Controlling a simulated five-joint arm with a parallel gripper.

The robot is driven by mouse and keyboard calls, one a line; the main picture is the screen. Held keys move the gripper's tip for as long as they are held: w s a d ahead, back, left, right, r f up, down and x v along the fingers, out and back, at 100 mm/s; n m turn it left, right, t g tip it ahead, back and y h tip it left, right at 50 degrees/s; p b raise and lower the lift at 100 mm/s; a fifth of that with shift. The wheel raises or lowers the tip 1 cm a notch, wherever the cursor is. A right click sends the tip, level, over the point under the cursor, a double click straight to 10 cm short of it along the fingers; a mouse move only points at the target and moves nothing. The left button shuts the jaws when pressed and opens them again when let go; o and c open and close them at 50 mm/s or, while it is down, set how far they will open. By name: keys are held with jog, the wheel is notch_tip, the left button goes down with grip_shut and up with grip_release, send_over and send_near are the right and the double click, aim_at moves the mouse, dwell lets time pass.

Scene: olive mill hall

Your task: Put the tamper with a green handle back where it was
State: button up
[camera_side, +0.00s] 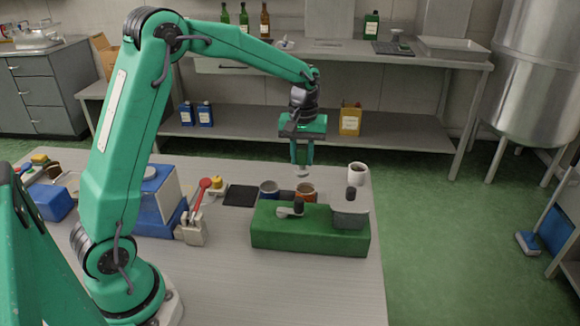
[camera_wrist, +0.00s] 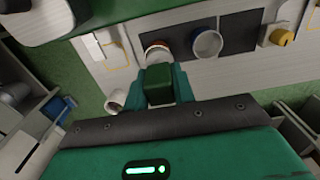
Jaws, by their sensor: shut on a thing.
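My gripper (camera_side: 303,158) is shut on the tamper and holds it above the table, just behind the green block. The tamper's grey foot (camera_side: 302,174) hangs below the fingers in the side view, over the area of the orange cup. In the wrist view its green handle (camera_wrist: 158,86) stands between the two fingers, and its foot is hidden. The orange cup (camera_side: 306,193) and the blue cup (camera_side: 268,189) stand below; they also show in the wrist view, the orange one (camera_wrist: 157,49) beside the blue one (camera_wrist: 207,43).
A green block (camera_side: 310,240) with dark-handled tools stands in front. A white cup (camera_side: 357,173) is at the right table edge. To the left are a dark mat (camera_side: 241,195), a yellow-topped piece (camera_side: 217,183), a red-handled tool (camera_side: 203,187) and a blue-and-white machine (camera_side: 160,195). The front table is clear.

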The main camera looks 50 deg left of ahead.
jog(key=s+d+r, duration=0.1)
jog(key=s+d, duration=0.2)
jog(key=s, duration=0.7)
jog(key=shift+d, duration=0.2)
jog(key=s, duration=0.3)
jog(key=s+d+f, duration=0.1)
jog(key=s, duration=0.2)
jog(key=s+d, duration=0.1)
jog(key=s, duration=0.2)
jog(key=shift+s+f, duration=0.15)
jog(key=shift+s, duration=0.05)
jog(key=a+f, duration=0.2)
jog(key=a, duration=0.2)
jog(key=w+a+f, duration=0.1)
jog(key=a+f, duration=0.1)
jog(key=a, duration=0.1)
jog(key=a+f, duration=0.3)
jog(key=a, duration=0.1)
jog(key=shift+w+a, duration=0.3)
jog(key=shift+a, duration=0.05)
jog(key=shift+f, duration=2)
jog(key=shift+f, duration=0.15)
